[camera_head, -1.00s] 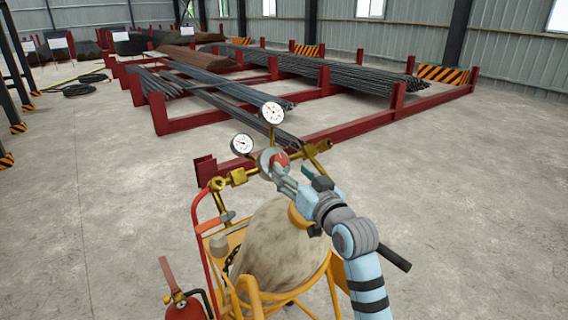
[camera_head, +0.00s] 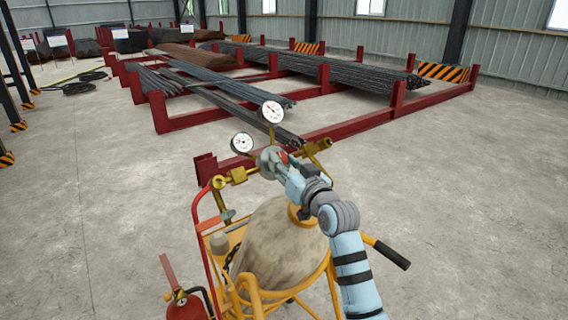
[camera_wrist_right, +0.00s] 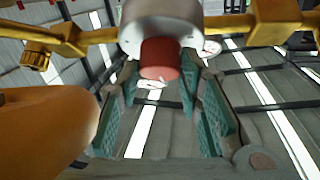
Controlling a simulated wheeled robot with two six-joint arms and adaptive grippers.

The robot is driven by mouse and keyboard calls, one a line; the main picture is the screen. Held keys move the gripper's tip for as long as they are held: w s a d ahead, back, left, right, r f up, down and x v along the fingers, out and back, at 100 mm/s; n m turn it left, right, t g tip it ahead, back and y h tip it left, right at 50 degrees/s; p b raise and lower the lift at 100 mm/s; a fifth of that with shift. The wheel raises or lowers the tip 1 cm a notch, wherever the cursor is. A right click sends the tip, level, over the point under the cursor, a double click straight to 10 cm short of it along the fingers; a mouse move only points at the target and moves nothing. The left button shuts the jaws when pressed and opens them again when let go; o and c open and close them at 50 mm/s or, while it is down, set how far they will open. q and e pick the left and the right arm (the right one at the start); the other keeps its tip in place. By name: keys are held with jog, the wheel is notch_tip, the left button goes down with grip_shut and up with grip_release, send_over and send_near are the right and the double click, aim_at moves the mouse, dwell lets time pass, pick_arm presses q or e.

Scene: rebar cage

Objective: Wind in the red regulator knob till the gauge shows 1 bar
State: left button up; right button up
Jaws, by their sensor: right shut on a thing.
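The red regulator knob (camera_wrist_right: 160,58) sticks out of a round grey regulator body (camera_wrist_right: 160,18) in the right wrist view. In the head view only a bit of red (camera_head: 284,157) shows past my gripper. My right gripper (camera_wrist_right: 160,72) has its teal-padded fingers on either side of the knob and is shut on it. Two white round gauges, one upper (camera_head: 271,112) and one left (camera_head: 242,143), stand above the brass fittings (camera_head: 237,175). Their needles are too small to read surely. My left gripper is out of view.
The regulator sits over a yellow cart (camera_head: 250,300) with a dirty rounded cylinder (camera_head: 275,245). A red fire extinguisher (camera_head: 186,305) is at lower left. Red racks with steel bars (camera_head: 330,75) stand behind.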

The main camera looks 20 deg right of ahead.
jog(key=o, duration=1.1)
jog(key=shift+s, duration=0.1)
jog(key=s, duration=0.4)
jog(key=s+d, duration=0.1)
jog(key=s, duration=0.2)
jog(key=s+d, duration=0.1)
jog(key=s, duration=0.3)
jog(key=shift+s+d, duration=0.2)
jog(key=shift+s, duration=0.15)
jog(key=shift+w, duration=0.1)
jog(key=shift+a+f, duration=0.1)
jog(key=shift+a, duration=0.05)
